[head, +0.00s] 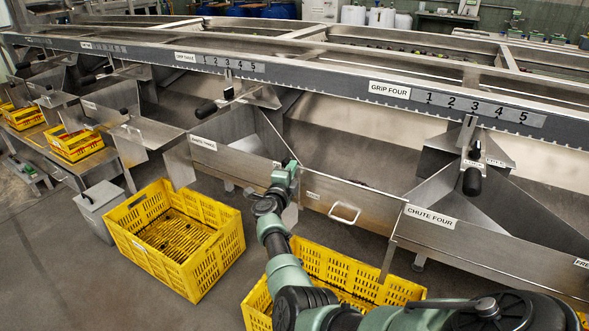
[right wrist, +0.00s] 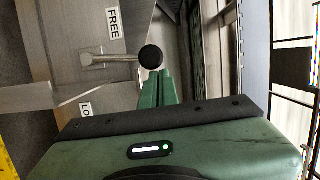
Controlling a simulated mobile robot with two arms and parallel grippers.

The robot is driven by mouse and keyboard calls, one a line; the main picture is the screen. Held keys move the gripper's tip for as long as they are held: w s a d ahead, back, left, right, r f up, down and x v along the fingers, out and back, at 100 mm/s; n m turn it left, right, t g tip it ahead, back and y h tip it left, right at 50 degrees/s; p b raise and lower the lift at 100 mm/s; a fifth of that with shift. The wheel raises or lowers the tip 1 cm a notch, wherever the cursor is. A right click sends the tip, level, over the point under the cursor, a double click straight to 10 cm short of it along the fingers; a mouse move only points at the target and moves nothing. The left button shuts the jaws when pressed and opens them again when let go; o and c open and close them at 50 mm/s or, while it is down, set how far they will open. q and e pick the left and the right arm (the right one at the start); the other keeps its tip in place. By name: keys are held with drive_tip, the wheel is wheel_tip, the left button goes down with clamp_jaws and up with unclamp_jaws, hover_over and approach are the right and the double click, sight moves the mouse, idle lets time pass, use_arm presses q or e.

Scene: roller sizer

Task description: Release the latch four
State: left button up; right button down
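My right gripper (head: 287,178) is at the front rail between the panels marked chute three (head: 203,142) and chute four (head: 430,216). In the right wrist view its green fingers (right wrist: 157,88) are together, with nothing seen between them. A latch lever with a round black knob (right wrist: 151,57) is just beyond the fingertips; whether they touch is unclear. Its metal rod (right wrist: 110,58) lies between a FREE label (right wrist: 114,23) and a partly hidden label starting "LO" (right wrist: 86,109). No number shows on this latch. In the head view the arm hides it. My left gripper is out of view.
A gate with a handle (head: 345,214) is right of the gripper. A black-handled lever (head: 472,181) hangs under the GRIP FOUR scale (head: 470,106). Yellow crates (head: 205,262) stand on the floor below, with a grey bin (head: 101,208) at left.

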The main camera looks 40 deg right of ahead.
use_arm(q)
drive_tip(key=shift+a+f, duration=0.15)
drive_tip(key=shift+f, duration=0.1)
use_arm(e)
drive_tip(key=shift+w+a+r, duration=0.3)
drive_tip(key=shift+w+r, duration=0.1)
drive_tip(key=shift+w, duration=0.25)
drive_tip(key=shift+w+a+r, duration=0.1)
drive_tip(key=shift+r, duration=0.05)
